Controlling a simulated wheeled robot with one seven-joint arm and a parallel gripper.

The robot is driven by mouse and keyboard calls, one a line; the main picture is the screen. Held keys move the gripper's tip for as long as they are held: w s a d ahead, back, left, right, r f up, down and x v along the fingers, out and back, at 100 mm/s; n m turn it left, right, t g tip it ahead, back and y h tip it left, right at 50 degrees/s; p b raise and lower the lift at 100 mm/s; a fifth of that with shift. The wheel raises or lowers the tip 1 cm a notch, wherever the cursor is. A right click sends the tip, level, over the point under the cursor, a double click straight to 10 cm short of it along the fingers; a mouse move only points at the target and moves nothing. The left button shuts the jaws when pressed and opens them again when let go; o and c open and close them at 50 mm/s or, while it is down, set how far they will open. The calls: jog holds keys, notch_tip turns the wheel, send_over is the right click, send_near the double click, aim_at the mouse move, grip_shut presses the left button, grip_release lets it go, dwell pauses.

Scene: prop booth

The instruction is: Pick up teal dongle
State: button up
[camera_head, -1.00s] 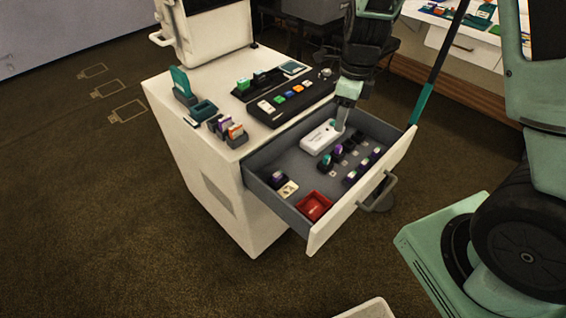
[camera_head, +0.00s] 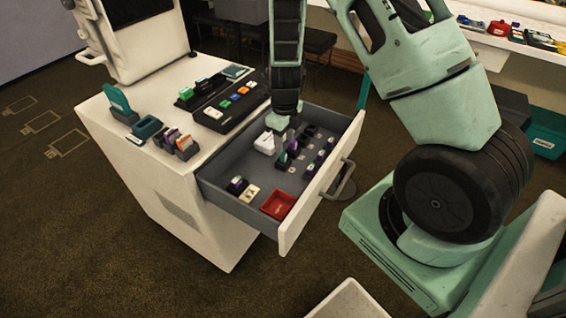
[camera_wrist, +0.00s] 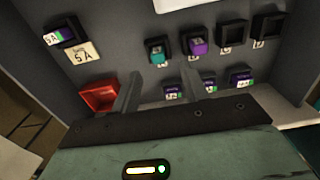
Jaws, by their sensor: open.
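The teal dongle (camera_wrist: 157,52) stands in a black socket in the open drawer, at the near end of a row, beside a purple dongle (camera_wrist: 198,46). In the head view the teal dongle (camera_head: 283,159) is small and partly crowded by its neighbour. My gripper (camera_wrist: 158,82) is open and empty, with its two fingers apart. In the wrist view the teal dongle shows just beyond and between the fingertips, not touching them. In the head view my gripper (camera_head: 284,130) hangs over the drawer, above the row of sockets.
A red tray (camera_head: 278,205), a dark dongle with a tag (camera_head: 237,185) and a white box (camera_head: 265,143) share the drawer (camera_head: 225,207). Several purple-topped dongles (camera_wrist: 208,84) stand along its front side. The cabinet top (camera_head: 110,115) carries further holders.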

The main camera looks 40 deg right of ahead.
aim_at(283, 154)
jog(key=shift+a+f, duration=0.15)
jog(key=shift+f, duration=2.65)
jog(key=shift+w, duration=0.1)
jog(key=shift+c, duration=0.4)
grip_shut()
